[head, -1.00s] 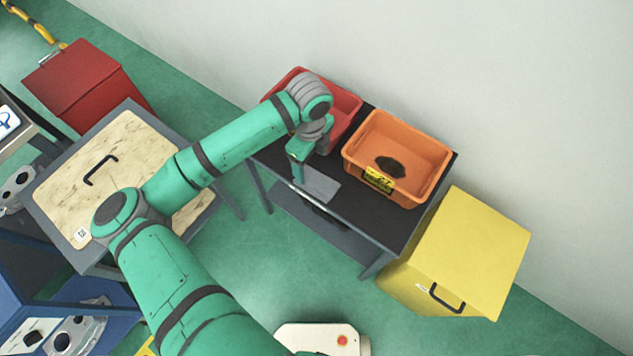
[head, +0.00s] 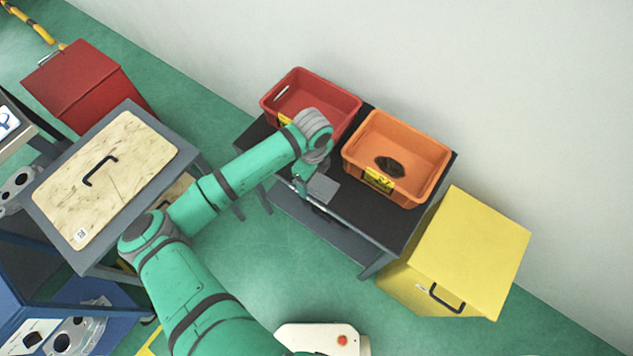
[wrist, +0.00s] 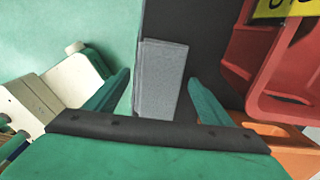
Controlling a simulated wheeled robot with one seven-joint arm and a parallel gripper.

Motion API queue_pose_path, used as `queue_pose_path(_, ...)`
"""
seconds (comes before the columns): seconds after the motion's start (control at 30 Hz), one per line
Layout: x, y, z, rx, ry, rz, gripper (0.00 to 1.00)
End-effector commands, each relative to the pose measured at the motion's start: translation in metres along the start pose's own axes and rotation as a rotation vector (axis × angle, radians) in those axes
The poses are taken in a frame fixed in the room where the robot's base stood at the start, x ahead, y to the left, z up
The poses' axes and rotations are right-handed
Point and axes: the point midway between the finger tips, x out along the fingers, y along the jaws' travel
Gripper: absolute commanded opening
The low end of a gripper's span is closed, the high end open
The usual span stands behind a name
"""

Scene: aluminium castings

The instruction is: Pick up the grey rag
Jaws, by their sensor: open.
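The grey rag (head: 323,188) is a flat, folded rectangle on the dark table, close to its front edge. In the wrist view the rag (wrist: 162,80) appears between the two fingers. My gripper (wrist: 160,78) is open, with one green finger to each side of the rag in that view. In the head view my gripper (head: 303,188) is at the rag's left side and hides part of that end. I cannot tell how high the fingertips are above the table.
On the dark table (head: 385,228) stand a red bin (head: 345,101) and an orange bin (head: 420,150) with a dark piece inside. A yellow box (head: 475,245) stands right of the table. A wooden-topped bench (head: 130,150) is at the left.

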Motion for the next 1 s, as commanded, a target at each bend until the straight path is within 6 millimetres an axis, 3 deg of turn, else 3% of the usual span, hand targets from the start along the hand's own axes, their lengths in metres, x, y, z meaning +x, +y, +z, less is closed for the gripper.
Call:
queue_pose_path(0.17,0.000,0.000,0.000,0.001,0.000,0.000,0.73)
queue_pose_path(0.33,0.000,0.000,0.000,0.001,-0.001,0.000,0.32)
queue_pose_path(0.77,-0.005,-0.001,0.000,0.001,-0.001,0.000,0.31)
queue_pose_path(1.0,-0.034,-0.001,0.000,0.004,-0.003,-0.002,0.31)
